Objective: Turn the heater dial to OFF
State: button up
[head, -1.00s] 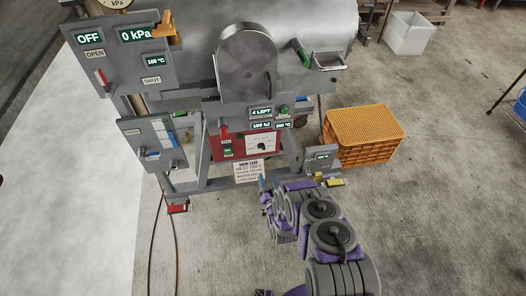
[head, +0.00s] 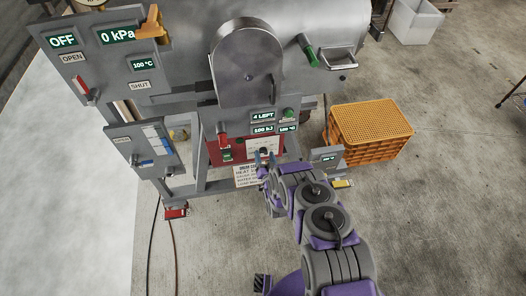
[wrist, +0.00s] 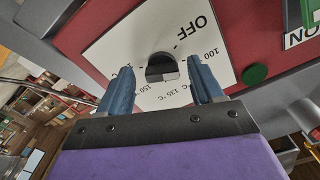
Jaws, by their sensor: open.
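The heater dial (wrist: 161,68) is a small dark round knob on a white plate (wrist: 112,45) in the wrist view. The plate is marked OFF, 100, 135 and 150 °C around it. Which mark the knob points at is not clear. My gripper (wrist: 158,75) is open, its two blue fingers at either side of the dial with gaps between. In the head view my gripper (head: 265,157) is at the red heater panel (head: 225,152), in front of the dial (head: 263,151), partly covering its plate.
A green button (wrist: 254,74) is right of the plate in the wrist view. A red switch (head: 223,140) is left on the panel. A paper sign (head: 246,175) hangs below. An orange crate (head: 368,150) stands to the right, with a small grey box (head: 328,160) nearer.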

jog(key=shift+w+a, duration=0.25)
jog(key=shift+w, duration=0.05)
jog(key=c, duration=1.1)
